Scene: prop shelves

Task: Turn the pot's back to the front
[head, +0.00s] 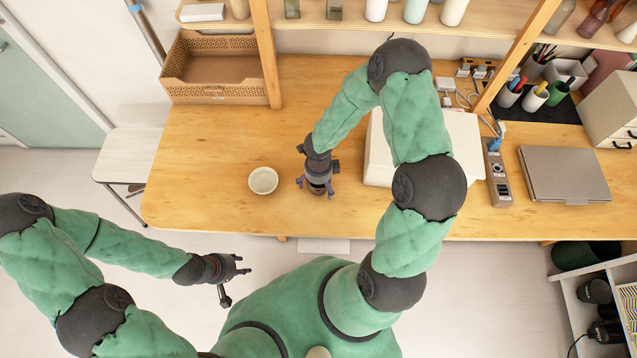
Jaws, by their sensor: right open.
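A small round white bowl-like pot (263,180) stands upright on the wooden table, left of my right gripper. I cannot tell its front from its back. My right gripper (316,188) points down over the table, just right of the white pot and apart from it. Its fingers are spread. Something small and dark brownish shows between or below them, mostly hidden by the gripper. My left gripper (238,285) hangs in front of the table's front edge, over the floor, with its fingers apart and nothing between them.
The wooden table (205,150) is clear left of the pot. A large white box (465,140) stands right of my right gripper, partly behind my arm. A power strip (497,175) and closed laptop (565,174) lie further right. A wooden tray (215,68) and shelf posts stand behind.

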